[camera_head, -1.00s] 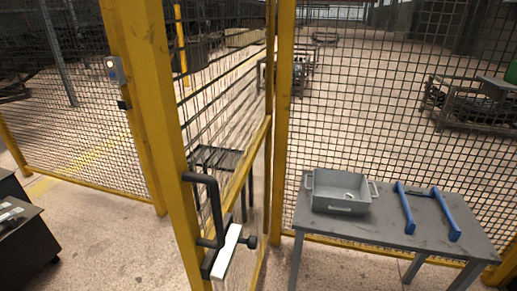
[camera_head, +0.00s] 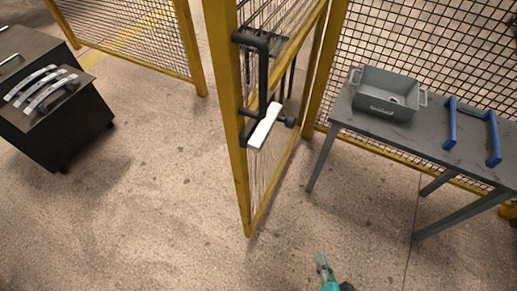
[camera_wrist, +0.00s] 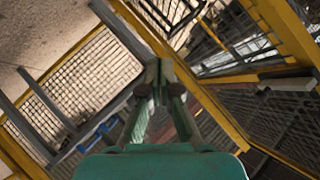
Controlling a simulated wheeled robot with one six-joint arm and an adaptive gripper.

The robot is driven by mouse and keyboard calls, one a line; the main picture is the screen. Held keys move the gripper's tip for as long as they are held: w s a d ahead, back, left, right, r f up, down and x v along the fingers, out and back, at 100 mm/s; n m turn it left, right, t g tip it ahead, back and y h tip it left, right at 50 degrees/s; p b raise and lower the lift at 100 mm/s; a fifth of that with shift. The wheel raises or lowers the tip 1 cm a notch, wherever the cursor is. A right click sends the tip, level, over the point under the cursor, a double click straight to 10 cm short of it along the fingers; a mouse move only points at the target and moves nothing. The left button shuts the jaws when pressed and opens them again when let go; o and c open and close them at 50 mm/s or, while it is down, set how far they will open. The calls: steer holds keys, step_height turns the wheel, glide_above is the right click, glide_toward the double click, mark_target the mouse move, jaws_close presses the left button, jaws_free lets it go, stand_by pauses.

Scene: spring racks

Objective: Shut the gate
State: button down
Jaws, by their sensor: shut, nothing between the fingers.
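The gate (camera_head: 228,110) is a yellow-framed mesh panel standing open, its free edge swung out toward me in the head view. It has a black upright handle (camera_head: 262,80) and a white latch piece (camera_head: 264,127) with a black knob. A wide gap lies between its free edge and the yellow post (camera_head: 187,45) at the left. My gripper (camera_head: 320,260) is at the bottom of the head view, in front of the gate and apart from the handle. In the wrist view my gripper (camera_wrist: 160,75) has its fingers together with nothing between them; yellow frames and mesh lie beyond.
A grey table (camera_head: 365,126) with a grey bin (camera_head: 385,93) and a blue-handled item (camera_head: 493,140) stands right of the gate, against the fence. A black cabinet (camera_head: 55,130) with silver handles is at the left. The floor between is clear.

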steer(key=w+a+r+m+y, duration=0.1)
steer(key=w+a+r+y, duration=0.15)
steer(key=w, duration=0.35)
steer(key=w+a+r+m+y, duration=0.1)
steer(key=w+a+y, duration=0.15)
steer(key=w, duration=0.35)
steer(key=w+r+n+g+y, duration=0.3)
steer(key=r+y, duration=0.2)
steer(key=r, duration=0.2)
steer(key=w+r+n+g+y, duration=0.2)
steer(key=w+r+y, duration=0.1)
steer(key=r+y, duration=0.3)
steer(key=w+a+r+h, duration=0.1)
steer(key=w+a, duration=0.4)
steer(key=a, duration=0.7)
steer(key=shift+w+a+r, duration=0.15)
steer(key=shift+w+a, duration=0.05)
steer(key=shift+a, duration=0.15)
